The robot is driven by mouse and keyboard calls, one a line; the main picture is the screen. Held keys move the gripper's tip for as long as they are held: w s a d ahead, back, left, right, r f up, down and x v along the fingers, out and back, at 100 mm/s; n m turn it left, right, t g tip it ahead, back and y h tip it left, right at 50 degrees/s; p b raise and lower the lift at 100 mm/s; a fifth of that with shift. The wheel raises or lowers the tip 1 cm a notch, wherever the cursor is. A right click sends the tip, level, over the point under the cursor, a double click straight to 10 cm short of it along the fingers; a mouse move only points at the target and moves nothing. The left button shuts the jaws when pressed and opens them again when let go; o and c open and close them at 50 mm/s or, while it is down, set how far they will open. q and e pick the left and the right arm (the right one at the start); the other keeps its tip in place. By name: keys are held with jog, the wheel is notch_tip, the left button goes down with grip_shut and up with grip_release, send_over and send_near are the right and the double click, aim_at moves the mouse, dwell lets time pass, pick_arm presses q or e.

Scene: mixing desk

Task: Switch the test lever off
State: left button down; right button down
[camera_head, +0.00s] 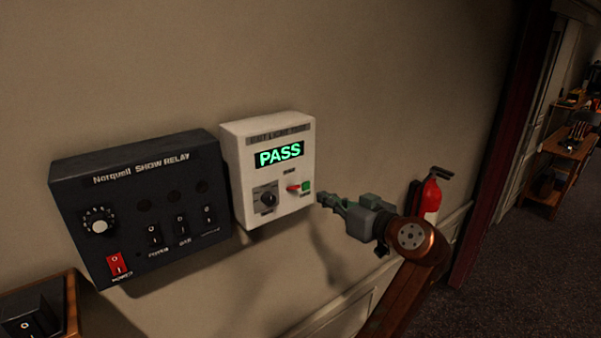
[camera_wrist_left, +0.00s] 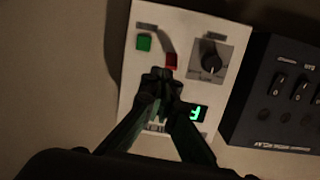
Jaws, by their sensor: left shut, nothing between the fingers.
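The white test box (camera_head: 238,163) is mounted on the wall, and its display (camera_head: 279,154) reads PASS in green. A small red-tipped test lever (camera_head: 293,188) sits low on its face, beside a green square (camera_head: 307,186); its exact position is hard to tell. In the left wrist view the red lever (camera_wrist_left: 171,61) shows just past the fingertips, with the green square (camera_wrist_left: 144,43) close by. My left gripper (camera_head: 321,199) is shut and empty, just right of the box in the head view. Its shut fingers (camera_wrist_left: 160,80) cover part of the box face. My right gripper is not seen.
A black dial (camera_head: 266,197) is left of the lever. The dark relay panel (camera_head: 140,205) with a knob, several switches and a red rocker hangs left of the box. A red fire extinguisher (camera_head: 431,196) stands at the right. Bare wall lies above.

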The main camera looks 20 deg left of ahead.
aim_at(294, 188)
pick_arm(q)
jog(key=s+r+n, duration=0.1)
jog(key=s+r, duration=0.1)
jog(key=r, duration=0.1)
jog(key=shift+s, duration=0.2)
jog(key=shift+p+x, duration=2.45)
jog(key=shift+x, duration=2.55)
jog(key=shift+s, duration=0.1)
